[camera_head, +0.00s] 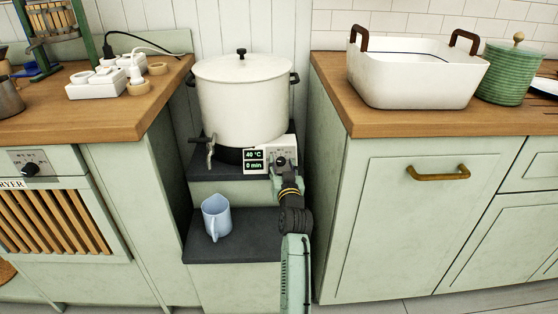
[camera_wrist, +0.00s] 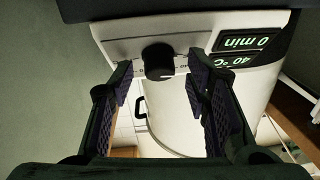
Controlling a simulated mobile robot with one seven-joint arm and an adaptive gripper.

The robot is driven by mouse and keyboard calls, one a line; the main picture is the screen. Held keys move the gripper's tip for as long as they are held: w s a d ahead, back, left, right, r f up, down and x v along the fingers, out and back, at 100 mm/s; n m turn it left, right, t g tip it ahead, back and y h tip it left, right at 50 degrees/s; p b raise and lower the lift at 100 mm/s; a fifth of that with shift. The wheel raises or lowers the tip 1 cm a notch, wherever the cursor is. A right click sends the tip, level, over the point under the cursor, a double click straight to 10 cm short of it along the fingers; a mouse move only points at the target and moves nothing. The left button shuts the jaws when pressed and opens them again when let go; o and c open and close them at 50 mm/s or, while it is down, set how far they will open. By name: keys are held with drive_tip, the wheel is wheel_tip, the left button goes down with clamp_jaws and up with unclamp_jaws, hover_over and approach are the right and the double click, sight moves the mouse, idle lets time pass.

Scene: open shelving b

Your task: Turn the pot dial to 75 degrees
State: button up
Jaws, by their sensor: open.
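The pot (camera_head: 242,105) is large and white with a lid, a spigot and a control panel, and stands on the upper dark step. Its display (camera_head: 253,161) reads 40 °C and 0 min. The black dial (camera_head: 281,161) is right of the display, partly behind my gripper (camera_head: 286,180). In the wrist view, which looks upside down, the dial (camera_wrist: 158,61) has a small white mark near its lower right. My gripper (camera_wrist: 160,82) is open there, with one finger on each side of the dial and visible gaps. The fingers' depth relative to the dial is unclear.
A light blue jug (camera_head: 216,218) stands on the lower step. Wooden counters flank the pot closely. A white basin (camera_head: 415,75) and green canister (camera_head: 508,75) stand on the right; a power strip (camera_head: 105,82) lies on the left.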

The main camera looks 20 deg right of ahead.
drive_tip(key=shift+r, duration=0.1)
clamp_jaws()
idle(0.6)
